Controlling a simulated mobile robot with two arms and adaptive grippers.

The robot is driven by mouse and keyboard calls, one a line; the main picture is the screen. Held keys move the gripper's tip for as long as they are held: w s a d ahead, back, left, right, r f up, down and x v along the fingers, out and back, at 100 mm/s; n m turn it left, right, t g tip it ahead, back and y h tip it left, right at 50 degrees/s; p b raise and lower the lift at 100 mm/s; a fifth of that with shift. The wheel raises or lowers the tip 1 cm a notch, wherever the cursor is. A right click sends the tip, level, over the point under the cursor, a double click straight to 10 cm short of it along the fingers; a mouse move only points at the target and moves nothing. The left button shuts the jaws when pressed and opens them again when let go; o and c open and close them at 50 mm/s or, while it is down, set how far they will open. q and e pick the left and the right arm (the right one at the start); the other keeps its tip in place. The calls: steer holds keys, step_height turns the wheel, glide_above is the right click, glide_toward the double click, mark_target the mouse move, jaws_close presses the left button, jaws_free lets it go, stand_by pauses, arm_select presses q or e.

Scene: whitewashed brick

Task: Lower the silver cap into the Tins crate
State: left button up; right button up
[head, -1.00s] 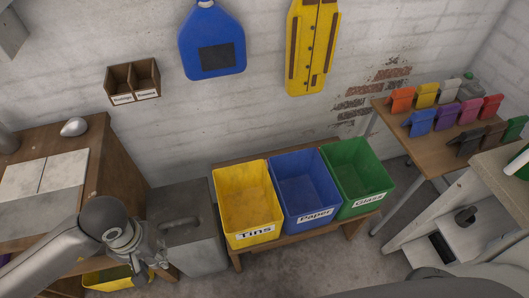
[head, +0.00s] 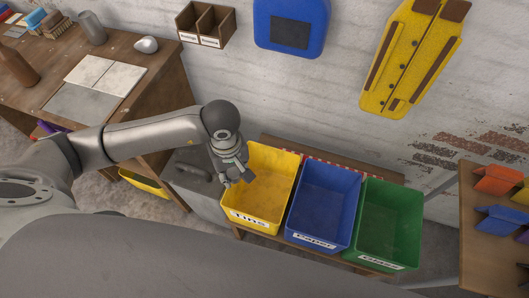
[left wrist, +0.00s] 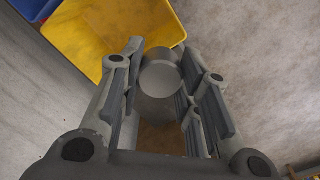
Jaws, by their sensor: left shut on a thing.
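The Tins crate (head: 283,190) is yellow, looks empty, and stands at the left of a row of three open crates. My left gripper (head: 238,180) is at the crate's left rim in the head view. In the left wrist view my left gripper (left wrist: 160,85) is shut on the silver cap (left wrist: 161,77), a round grey piece between the fingers. The yellow crate (left wrist: 100,30) lies beyond the fingertips at the upper left there. The cap is too small or hidden to make out in the head view. My right gripper is not in view.
The blue Paper crate (head: 323,205) and green Glass crate (head: 388,225) stand to the right on a low wooden bench. A grey bin (head: 185,172) is left of the Tins crate. A wooden desk (head: 125,108) stands at the left, a table with coloured holders at the right.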

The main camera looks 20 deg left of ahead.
arm_select(q)
steer(key=n, duration=0.3)
steer(key=shift+w+f, duration=0.3)
steer(key=shift+w, duration=0.05)
steer(key=shift+w+d+f+n, duration=0.15)
steer(key=shift+w+n, duration=0.1)
steer(key=shift+n, duration=0.75)
steer(key=shift+w+d+f+n, duration=0.1)
steer(key=shift+w+d+n, duration=0.1)
steer(key=shift+n, duration=0.5)
steer(key=w+d+f+n+b, duration=0.1)
steer(key=w+n, duration=0.2)
steer(key=n, duration=1)
steer(key=w+d+f+n+b, duration=0.1)
steer(key=w+n, duration=0.3)
steer(key=n, duration=0.9)
steer(key=shift+d+f, duration=0.7)
steer(key=n, duration=0.3)
steer(key=w+n, duration=0.1)
steer(key=shift+d+f, duration=0.2)
steer(key=shift+d, duration=0.05)
step_height(320, 180, down, 10)
steer(key=b, duration=0.8)
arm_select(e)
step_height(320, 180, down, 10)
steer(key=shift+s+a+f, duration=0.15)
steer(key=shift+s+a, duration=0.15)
